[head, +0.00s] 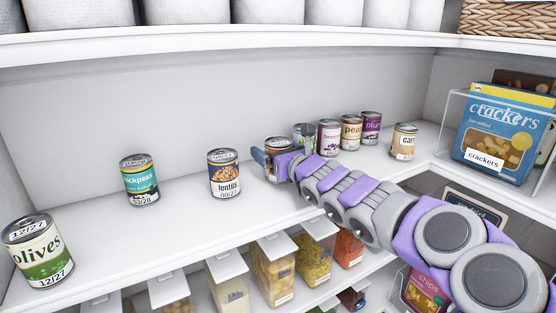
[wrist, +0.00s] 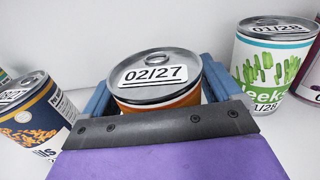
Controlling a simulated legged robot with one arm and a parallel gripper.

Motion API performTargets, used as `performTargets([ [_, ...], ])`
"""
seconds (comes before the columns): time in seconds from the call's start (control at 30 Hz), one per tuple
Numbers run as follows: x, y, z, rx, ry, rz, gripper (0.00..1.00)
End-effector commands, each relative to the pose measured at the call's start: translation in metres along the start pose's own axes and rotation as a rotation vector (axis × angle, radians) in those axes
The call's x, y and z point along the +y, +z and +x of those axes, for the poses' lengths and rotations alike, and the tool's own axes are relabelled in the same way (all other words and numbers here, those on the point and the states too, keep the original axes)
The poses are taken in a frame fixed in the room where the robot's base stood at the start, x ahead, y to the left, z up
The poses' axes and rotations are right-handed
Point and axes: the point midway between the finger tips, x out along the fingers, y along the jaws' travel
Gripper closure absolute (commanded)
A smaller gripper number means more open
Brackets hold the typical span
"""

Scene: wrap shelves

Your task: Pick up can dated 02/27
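The can dated 02/27 (wrist: 155,78) has a silver lid with a white date label and an orange band below it. In the wrist view it stands upright between the two blue fingers of my gripper (wrist: 158,85). The fingers are spread on either side of it; whether they touch it is hard to see. In the head view the can (head: 278,144) stands on the shelf, partly hidden behind my gripper (head: 272,160). Its lower part is hidden in both views.
The lentils can (head: 224,174) stands to the left and the leeks can (wrist: 270,60) close on the right. Chickpeas (head: 140,181) and olives (head: 39,250) cans are farther left. Several cans stand behind on the right. A crackers bin (head: 485,155) is at far right.

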Motion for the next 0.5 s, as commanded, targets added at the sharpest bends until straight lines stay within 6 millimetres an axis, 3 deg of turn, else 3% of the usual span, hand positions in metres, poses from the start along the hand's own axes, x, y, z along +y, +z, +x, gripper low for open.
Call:
performTargets([
  [0.07, -0.0003, -0.0002, 0.0000, 0.000, 0.000, 0.000, 0.16],
  [0.5, 0.0000, 0.0002, 0.0000, 0.000, 0.000, -0.001, 0.58],
])
